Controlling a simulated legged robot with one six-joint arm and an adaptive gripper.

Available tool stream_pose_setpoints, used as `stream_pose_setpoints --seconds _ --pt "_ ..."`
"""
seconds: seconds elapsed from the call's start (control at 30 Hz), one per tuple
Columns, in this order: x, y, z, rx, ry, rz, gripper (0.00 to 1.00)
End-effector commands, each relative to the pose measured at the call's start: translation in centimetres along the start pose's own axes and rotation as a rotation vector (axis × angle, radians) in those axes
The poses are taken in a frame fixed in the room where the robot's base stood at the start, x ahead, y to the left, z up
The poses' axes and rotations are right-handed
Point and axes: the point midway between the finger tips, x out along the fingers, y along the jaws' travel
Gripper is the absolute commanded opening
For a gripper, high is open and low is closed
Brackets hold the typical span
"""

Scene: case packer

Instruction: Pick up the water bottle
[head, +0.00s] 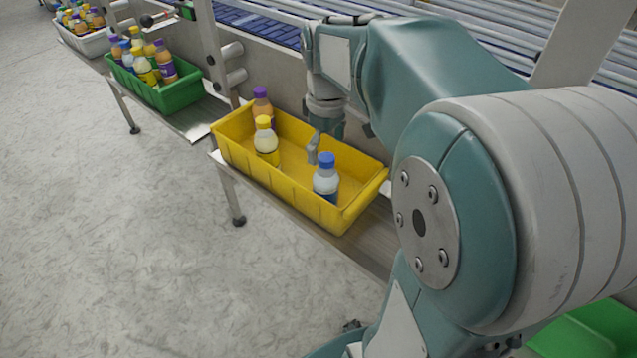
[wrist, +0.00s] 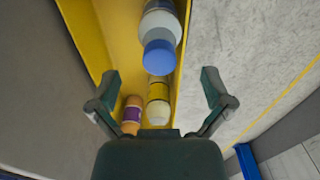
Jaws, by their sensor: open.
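The water bottle (head: 326,182), with a blue cap, pale body and dark blue label, stands upright in the near right end of the yellow bin (head: 240,160). In the wrist view the bottle (wrist: 160,28) is at the top centre, its cap towards the camera. My gripper (head: 312,149) is over the bin, just left of and behind the bottle in the head view, partly hidden by my arm. In the wrist view its two fingers (wrist: 159,90) are spread wide with nothing held; the bottle appears beyond the fingertips.
A yellow-capped bottle (head: 266,144) and a purple-capped orange bottle (head: 262,105) stand in the bin's left half. A green bin (head: 180,95) full of bottles is farther left on the shelf. A metal post (head: 215,50) and conveyor rollers are behind.

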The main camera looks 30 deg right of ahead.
Motion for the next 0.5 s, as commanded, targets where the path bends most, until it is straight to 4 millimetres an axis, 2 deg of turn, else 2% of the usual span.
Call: stream_pose_setpoints --seconds 0.1,0.27,0.5 --pt "1.5 0.0 0.0 0.000 -0.001 -0.001 1.00" --pt "2.8 -0.1 0.1 0.001 -0.001 -0.001 1.00" --pt "6.4 -0.2 0.3 0.001 -0.002 -0.002 1.00"
